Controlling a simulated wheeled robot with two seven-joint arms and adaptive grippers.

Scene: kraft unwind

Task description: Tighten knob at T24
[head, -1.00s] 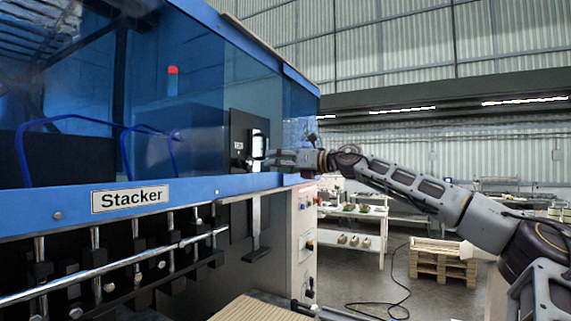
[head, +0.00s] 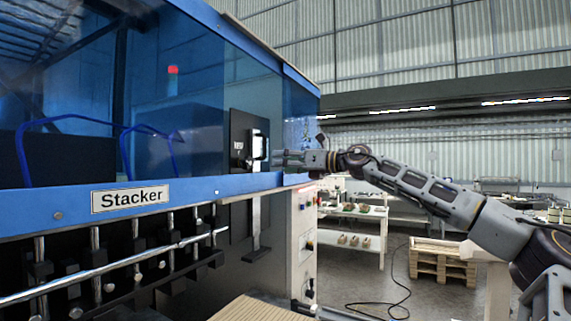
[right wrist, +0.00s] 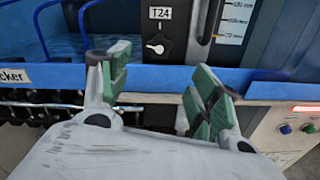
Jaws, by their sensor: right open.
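In the head view the dark panel (head: 238,178) is on the front of the Stacker machine, and the knob is too small to make out. My right gripper (right wrist: 159,82) is open with green pads, its two fingers apart and empty. The knob lies beyond the gap between the fingertips, and nothing touches it. In the head view the right gripper (head: 283,159) is just right of the panel. My left gripper is not in view.
A blue rail (head: 160,198) runs along the machine below the panel. Beside the knob is a slot with a dark handle and a scale (right wrist: 233,18). A control box with buttons (head: 304,230) stands at the machine's corner. Shelves and pallets are farther back.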

